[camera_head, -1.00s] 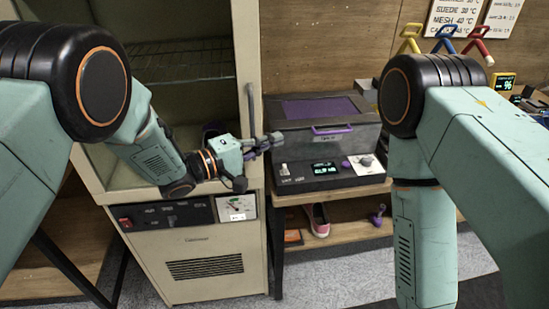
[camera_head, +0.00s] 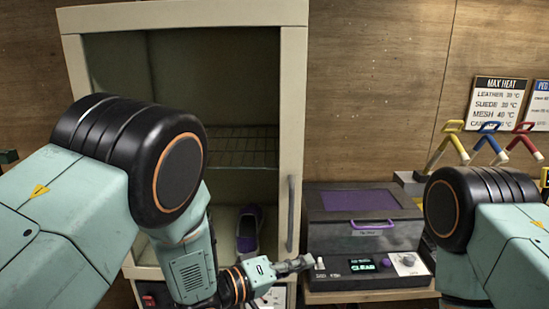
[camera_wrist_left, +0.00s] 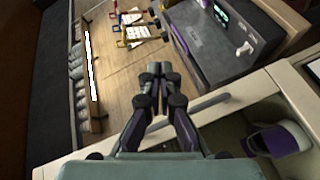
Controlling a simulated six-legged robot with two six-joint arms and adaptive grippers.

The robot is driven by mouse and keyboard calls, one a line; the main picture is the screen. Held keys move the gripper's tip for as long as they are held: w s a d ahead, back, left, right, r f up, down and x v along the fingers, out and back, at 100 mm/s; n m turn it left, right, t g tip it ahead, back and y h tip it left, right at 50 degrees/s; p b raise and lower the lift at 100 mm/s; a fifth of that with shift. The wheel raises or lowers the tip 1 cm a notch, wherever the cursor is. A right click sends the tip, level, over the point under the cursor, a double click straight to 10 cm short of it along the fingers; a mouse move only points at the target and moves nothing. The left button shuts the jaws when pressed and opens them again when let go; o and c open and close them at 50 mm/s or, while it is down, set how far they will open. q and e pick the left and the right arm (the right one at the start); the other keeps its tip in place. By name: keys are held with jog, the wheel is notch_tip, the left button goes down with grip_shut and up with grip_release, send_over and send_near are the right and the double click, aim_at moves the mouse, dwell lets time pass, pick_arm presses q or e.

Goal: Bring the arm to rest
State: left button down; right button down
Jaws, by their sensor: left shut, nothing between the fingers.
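My left arm comes in from the left in the head view, bent at the elbow. Its gripper (camera_head: 306,262) is shut and empty, in front of the cabinet's right edge and the left end of the grey machine. In the left wrist view the gripper (camera_wrist_left: 153,70) shows its fingers together with nothing between them. My right arm shows at the right of the head view, but its gripper is out of frame.
A tall beige cabinet (camera_head: 297,120) stands open with a purple sneaker (camera_head: 248,230) inside; the shoe also shows in the left wrist view (camera_wrist_left: 280,138). A grey machine (camera_head: 330,236) with a purple-handled lid and a lit "CLEAR" display stands right of it. Coloured-handled tools (camera_head: 488,140) stand behind.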

pick_arm(q)
jog(key=s+a+f+m+y+b, duration=0.1)
jog(key=s+a+f+y+b, duration=0.3)
jog(key=a+f, duration=0.6)
jog(key=s+a+f+m+y+b, duration=0.1)
jog(key=s+a+f+y+b, duration=0.1)
jog(key=s+a+f+y, duration=0.8)
jog(key=s+a+f+g+b, duration=0.2)
jog(key=s+a+f+b, duration=0.1)
jog(key=s+f, duration=0.4)
jog(key=s+a+f+g+b, duration=0.2)
jog(key=s+f+g+b, duration=0.1)
jog(key=s+f+b, duration=0.2)
jog(key=s+a+f+n+g+b, duration=0.1)
jog(key=s+a+f+g+b, duration=0.2)
jog(key=s+f, duration=0.6)
jog(key=shift+s+a+f+b, duration=0.35)
jog(key=shift+s+b, duration=0.3)
jog(key=shift+b, duration=0.15)
jog(key=shift+w, duration=0.1)
